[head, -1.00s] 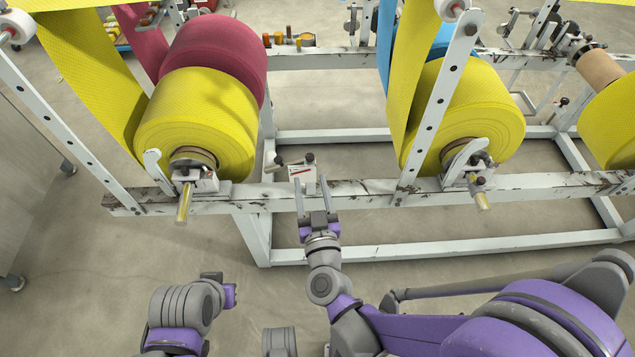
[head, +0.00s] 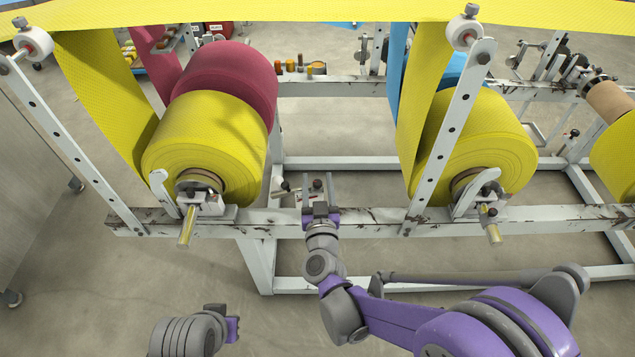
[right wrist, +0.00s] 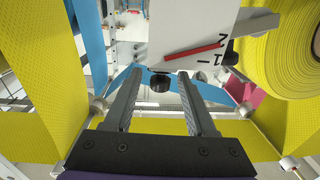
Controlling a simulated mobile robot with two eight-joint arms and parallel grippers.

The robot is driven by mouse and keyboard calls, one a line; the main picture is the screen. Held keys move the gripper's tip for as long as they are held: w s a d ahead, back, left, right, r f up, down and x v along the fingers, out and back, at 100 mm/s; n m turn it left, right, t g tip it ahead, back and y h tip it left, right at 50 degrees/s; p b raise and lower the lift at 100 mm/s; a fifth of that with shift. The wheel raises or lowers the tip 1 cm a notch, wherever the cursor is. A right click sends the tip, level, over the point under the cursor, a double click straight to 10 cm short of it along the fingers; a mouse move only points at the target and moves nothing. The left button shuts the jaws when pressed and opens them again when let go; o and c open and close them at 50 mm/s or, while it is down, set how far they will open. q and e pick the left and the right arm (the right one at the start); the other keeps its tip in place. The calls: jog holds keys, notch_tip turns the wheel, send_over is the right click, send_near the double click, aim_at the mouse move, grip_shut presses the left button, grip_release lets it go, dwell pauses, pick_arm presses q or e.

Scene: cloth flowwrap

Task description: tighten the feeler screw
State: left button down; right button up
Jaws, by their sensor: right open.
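The feeler screw shows as a dark round knob (right wrist: 161,83) in the right wrist view, just below a white plate (right wrist: 190,32) with a red pointer and black scale marks. My right gripper (right wrist: 160,76) is open. Its two fingertips lie on either side of the knob in that view, with gaps to both sides; I cannot tell how deep the knob is between them. In the head view my right gripper (head: 318,184) is at the frame's front rail, in front of the small plate, which it partly hides. My left arm shows at the bottom, but its gripper fingers do not.
Yellow rolls (head: 205,145) (head: 482,150) hang on both sides of the gripper. The white front rail (head: 370,217) runs below them, with metal shaft ends (head: 187,232) sticking out. Slanted drilled bars (head: 450,135) rise from the rail. The floor in front is open.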

grip_shut()
